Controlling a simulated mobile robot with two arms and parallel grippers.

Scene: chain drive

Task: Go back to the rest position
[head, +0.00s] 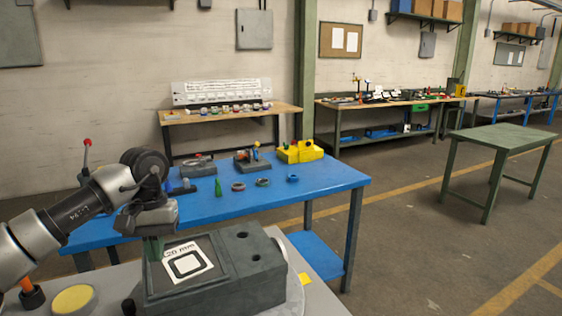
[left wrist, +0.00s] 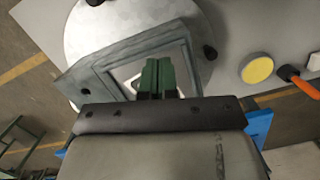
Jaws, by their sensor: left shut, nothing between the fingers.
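My left gripper (head: 155,248) comes in from the left in the head view, pointing down. Its green fingers are shut with nothing between them, above the left part of a grey block-shaped fixture. In the left wrist view the shut fingers (left wrist: 158,78) are in front of the framed recess of the fixture (left wrist: 105,68). The fixture (head: 240,262) carries a white card with a black square outline (head: 187,262). I cannot tell whether the fingertips touch it. My right gripper is not in view.
The fixture stands on a round plate on a grey surface (head: 315,297), beside a yellow disc (head: 74,299). A green table (head: 505,139) stands at right, with open floor between.

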